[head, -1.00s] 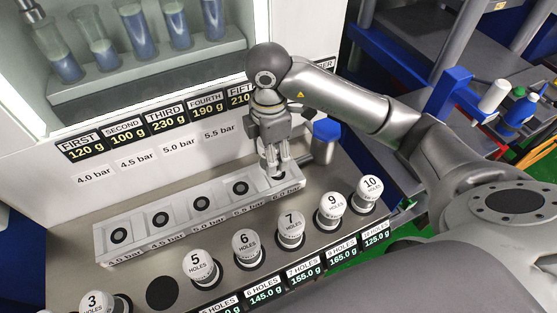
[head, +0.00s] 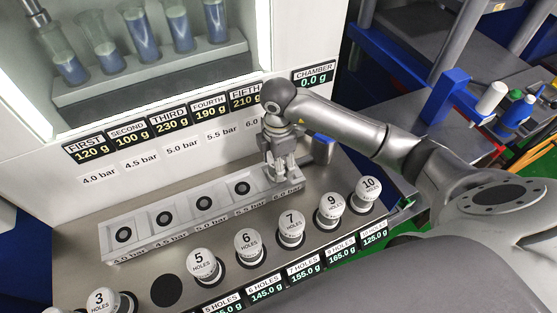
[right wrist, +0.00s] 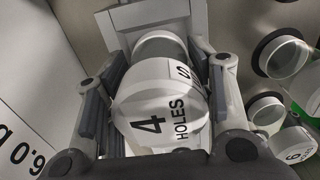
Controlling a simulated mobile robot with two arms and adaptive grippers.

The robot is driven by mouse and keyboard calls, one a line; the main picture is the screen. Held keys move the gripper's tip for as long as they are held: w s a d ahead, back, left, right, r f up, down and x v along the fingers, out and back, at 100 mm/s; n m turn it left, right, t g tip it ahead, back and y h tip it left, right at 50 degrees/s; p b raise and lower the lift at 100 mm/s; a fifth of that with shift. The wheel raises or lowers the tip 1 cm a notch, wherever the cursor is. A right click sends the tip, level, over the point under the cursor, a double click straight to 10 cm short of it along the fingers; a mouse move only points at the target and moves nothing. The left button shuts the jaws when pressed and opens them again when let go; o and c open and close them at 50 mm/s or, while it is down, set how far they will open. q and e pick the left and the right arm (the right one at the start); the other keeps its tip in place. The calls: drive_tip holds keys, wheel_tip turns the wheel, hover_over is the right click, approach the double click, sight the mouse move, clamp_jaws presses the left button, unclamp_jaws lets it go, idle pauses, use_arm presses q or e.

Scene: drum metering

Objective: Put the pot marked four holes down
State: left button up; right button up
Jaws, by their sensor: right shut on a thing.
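The pot marked four holes (right wrist: 160,115) is white, with a black 4 and HOLES on it, and fills the middle of the right wrist view. My right gripper (head: 283,172) is shut on it, one finger on each side. In the head view the gripper points down at the 6.0 bar place, at the right end of the pale row of square stations (head: 150,241). The fingers largely hide the pot and that place there. I cannot tell whether the pot touches the bottom. My left gripper is not in view.
White pots marked 3 (head: 100,300), 5 (head: 202,264), 6 (head: 248,243), 7 (head: 291,224), 9 (head: 331,205) and 10 (head: 368,189) stand in front of the stations. A bare dark disc (head: 166,290) lies between 3 and 5. The panel (head: 225,140) rises close behind.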

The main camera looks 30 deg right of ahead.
drive_tip(key=shift+f, duration=0.15)
drive_tip(key=o, duration=1.2)
drive_tip(key=shift+r, duration=0.25)
drive_tip(key=shift+w+r, duration=0.1)
drive_tip(key=shift+r, duration=0.25)
wheel_tip(320, 180, up, 10)
drive_tip(key=shift+f+b, duration=0.25)
drive_tip(key=shift+b, duration=0.65)
drive_tip(key=shift+r, duration=0.85)
